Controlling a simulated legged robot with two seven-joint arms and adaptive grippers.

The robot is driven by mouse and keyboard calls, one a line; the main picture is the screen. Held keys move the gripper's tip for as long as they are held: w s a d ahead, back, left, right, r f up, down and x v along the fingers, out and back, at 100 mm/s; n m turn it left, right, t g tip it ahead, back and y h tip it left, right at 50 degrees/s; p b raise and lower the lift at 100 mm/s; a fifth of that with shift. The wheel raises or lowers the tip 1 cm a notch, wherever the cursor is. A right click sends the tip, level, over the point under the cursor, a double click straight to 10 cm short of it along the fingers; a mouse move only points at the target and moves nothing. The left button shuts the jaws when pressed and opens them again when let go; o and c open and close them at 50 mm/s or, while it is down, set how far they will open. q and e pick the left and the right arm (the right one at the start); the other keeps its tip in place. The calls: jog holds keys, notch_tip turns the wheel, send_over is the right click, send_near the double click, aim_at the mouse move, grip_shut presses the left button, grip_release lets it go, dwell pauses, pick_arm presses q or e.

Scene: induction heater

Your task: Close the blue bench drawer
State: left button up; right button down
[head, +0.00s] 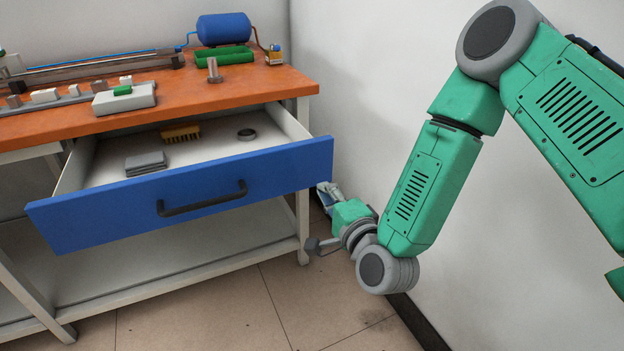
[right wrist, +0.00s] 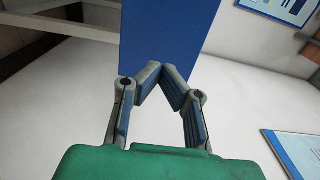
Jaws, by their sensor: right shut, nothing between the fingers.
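The blue drawer (head: 190,192) of the bench is pulled out, with its dark handle (head: 202,199) on the front. A yellow brush (head: 180,133), a grey flat block (head: 145,163) and a dark ring (head: 246,134) lie inside it. My left gripper is not in view.
The orange bench top (head: 180,95) holds a blue tank (head: 224,28), a green tray (head: 224,56), a metal bolt (head: 214,70) and a white box (head: 124,98). A lower shelf (head: 170,262) lies under the drawer. The white wall (head: 375,70) stands close on the right. The floor in front is clear.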

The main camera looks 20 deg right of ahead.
aim_at(309, 169)
jog(key=w, duration=0.2)
jog(key=w+b, duration=0.1)
jog(key=w, duration=0.1)
jog(key=w+d+b, duration=0.1)
jog(key=w, duration=0.2)
jog(key=shift+d+f, duration=0.1)
jog(key=shift+f, duration=0.15)
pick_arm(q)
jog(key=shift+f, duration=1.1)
pick_arm(e)
jog(key=shift+a+r, duration=0.15)
jog(key=shift+a, duration=0.3)
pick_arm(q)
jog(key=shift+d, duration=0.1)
